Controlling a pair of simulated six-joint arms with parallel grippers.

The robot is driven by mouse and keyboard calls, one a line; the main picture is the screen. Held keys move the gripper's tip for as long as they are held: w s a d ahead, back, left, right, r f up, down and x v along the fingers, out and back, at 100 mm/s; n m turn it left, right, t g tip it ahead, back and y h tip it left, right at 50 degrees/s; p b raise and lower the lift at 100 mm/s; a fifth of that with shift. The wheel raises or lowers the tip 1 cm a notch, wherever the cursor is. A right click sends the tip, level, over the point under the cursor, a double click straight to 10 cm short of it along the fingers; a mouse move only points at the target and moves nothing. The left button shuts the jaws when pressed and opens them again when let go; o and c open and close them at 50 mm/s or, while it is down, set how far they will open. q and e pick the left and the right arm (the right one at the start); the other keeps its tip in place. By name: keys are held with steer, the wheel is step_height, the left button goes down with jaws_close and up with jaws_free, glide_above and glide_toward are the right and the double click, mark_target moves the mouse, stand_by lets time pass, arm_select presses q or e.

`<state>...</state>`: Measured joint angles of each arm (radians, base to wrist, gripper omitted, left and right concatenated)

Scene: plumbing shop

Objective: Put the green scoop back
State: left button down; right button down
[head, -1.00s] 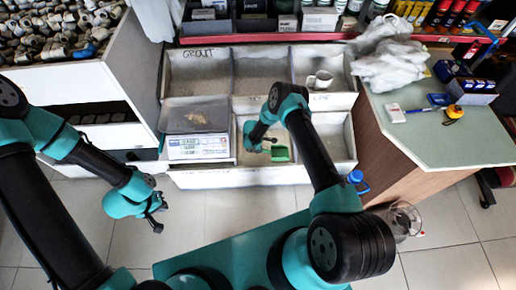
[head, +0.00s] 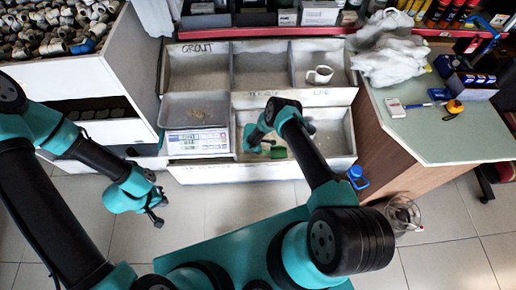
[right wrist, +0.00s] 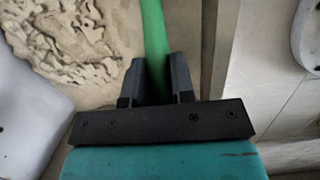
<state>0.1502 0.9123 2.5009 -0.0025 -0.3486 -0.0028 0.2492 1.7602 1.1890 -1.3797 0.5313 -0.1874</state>
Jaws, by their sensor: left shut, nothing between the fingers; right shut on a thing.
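The green scoop (head: 278,152) is in the head view at the lower middle bin (head: 240,133), largely hidden by my right arm. My right gripper (head: 262,149) is shut on its handle. In the right wrist view the green handle (right wrist: 153,35) runs up between the two dark fingers (right wrist: 156,80), with pale lumpy powder (right wrist: 80,45) below and to the left. I cannot tell whether the scoop touches the bin's contents. My left gripper (head: 156,217) is shut and empty, above the floor left of the bins.
A scale (head: 197,143) with some powder in its pan (head: 195,97) stands left of the scoop. A counter (head: 435,130) with a white bag (head: 388,58) stands to the right. A blue-capped jug (head: 357,176) is beside it.

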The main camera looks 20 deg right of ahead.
steer(key=shift+f, duration=0.6)
stand_by(0.6)
steer(key=c, duration=0.9)
jaws_free()
steer(key=shift+r, duration=0.1)
steer(key=a+r, duration=0.1)
steer(key=r, duration=0.4)
steer(key=a+r, duration=0.1)
steer(key=r, duration=0.5)
steer(key=w+a+r, duration=0.1)
steer(key=r, duration=0.5)
